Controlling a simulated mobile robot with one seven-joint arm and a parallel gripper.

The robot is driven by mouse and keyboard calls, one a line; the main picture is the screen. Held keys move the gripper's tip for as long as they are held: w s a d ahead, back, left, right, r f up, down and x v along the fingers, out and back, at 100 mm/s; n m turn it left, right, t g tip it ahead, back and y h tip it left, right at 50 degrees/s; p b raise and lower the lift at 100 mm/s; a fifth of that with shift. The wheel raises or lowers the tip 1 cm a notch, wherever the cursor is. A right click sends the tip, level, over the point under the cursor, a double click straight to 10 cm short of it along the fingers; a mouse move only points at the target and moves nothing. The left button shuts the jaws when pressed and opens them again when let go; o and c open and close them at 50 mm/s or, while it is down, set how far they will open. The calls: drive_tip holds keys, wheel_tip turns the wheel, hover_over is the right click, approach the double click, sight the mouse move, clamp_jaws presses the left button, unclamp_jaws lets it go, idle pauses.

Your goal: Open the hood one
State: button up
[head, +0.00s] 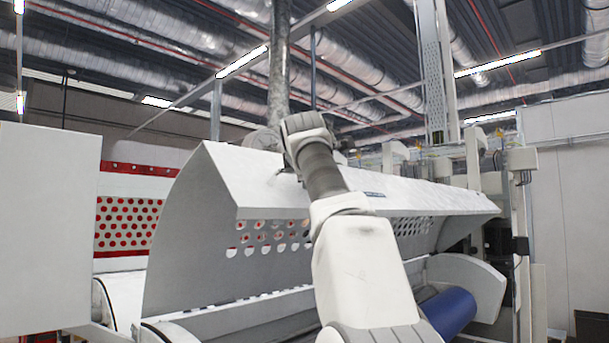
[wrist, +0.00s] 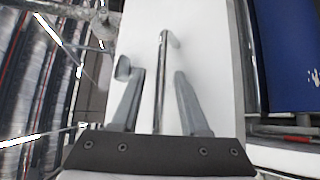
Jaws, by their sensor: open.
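The hood (head: 265,185) is a long white curved cover in the head view, with a curved side plate at its left end and round holes along its lower part. It stands tilted up, with a gap below its front edge showing the machine inside. In the wrist view the hood's white panel (wrist: 200,45) carries a slim metal bar handle (wrist: 161,80). My gripper (wrist: 155,72) is open, with one finger on each side of the handle and visible space between. In the head view my wrist hides the fingers and the handle.
A blue roller (head: 450,311) lies low at the right under the hood, and it also shows in the wrist view (wrist: 290,45). A white cabinet (head: 45,230) stands at the left. A white post (head: 522,230) stands at the right. Pipes and ducts run overhead.

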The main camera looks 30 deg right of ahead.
drive_tip(key=b+v, duration=0.4)
drive_tip(key=v, duration=1.3)
drive_tip(key=shift+s+a, duration=0.15)
drive_tip(key=shift+s, duration=0.05)
drive_tip(key=s+a+f+m+g+y+b, duration=0.1)
drive_tip(key=a+f+m, duration=0.1)
drive_tip(key=f, duration=0.7)
drive_tip(key=s+a+f+m+g+y, duration=0.2)
drive_tip(key=a+f, duration=0.1)
drive_tip(key=f, duration=0.6)
drive_tip(key=s+a+f+m+g+y+b, duration=0.1)
drive_tip(key=a+f+m, duration=0.1)
drive_tip(key=f, duration=0.6)
drive_tip(key=s+a+f+m+g+y, duration=0.1)
drive_tip(key=s+f, duration=0.4)
drive_tip(key=f, duration=0.5)
drive_tip(key=s+a+f+m+g+y+b, duration=0.1)
drive_tip(key=s+f+m, duration=0.3)
drive_tip(key=f, duration=0.7)
drive_tip(key=s+a+f+m+g+y, duration=0.1)
drive_tip(key=s+a+f+m+g, duration=0.2)
drive_tip(key=s+f, duration=0.4)
wheel_tip(320, 180, down, 3)
drive_tip(key=shift+f, duration=0.25)
drive_tip(key=shift+d+m, duration=0.2)
drive_tip(key=shift+m, duration=0.1)
